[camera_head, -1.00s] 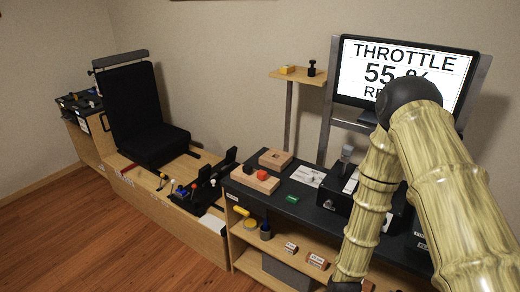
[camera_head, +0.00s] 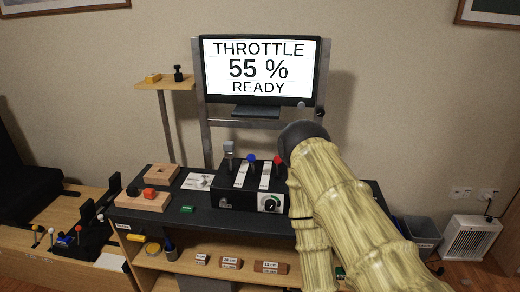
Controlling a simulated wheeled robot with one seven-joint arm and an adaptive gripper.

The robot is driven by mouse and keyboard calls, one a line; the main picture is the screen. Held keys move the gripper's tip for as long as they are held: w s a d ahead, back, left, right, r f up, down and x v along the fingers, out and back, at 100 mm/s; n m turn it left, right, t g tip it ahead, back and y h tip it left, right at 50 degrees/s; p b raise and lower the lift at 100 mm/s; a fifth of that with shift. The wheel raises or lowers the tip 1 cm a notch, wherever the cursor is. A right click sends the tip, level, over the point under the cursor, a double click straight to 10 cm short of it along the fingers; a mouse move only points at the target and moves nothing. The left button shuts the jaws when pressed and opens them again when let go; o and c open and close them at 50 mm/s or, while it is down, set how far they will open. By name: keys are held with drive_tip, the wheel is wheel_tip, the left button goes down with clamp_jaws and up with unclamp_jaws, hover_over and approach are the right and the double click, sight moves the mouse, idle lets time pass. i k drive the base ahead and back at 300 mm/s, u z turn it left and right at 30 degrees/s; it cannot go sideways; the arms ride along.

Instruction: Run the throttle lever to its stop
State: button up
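The black lever box (camera_head: 232,193) stands on the dark desk top and carries three levers. The lever with the grey grip (camera_head: 229,149) is at the left, a blue-knobbed lever (camera_head: 251,159) in the middle and a red-knobbed lever (camera_head: 278,160) at the right. I cannot read which one is labelled as the throttle. The monitor (camera_head: 258,70) reads "THROTTLE 55 % READY". My arm fills the right of the desk, its elbow just right of the red knob. My gripper is not in view.
A small stand (camera_head: 165,85) is behind. A bin (camera_head: 422,234) and heater (camera_head: 469,238) stand at the right.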

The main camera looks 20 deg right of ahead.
sight(229, 156)
drive_tip(key=u, duration=1.35)
drive_tip(key=i, duration=1)
drive_tip(key=z, duration=2.1)
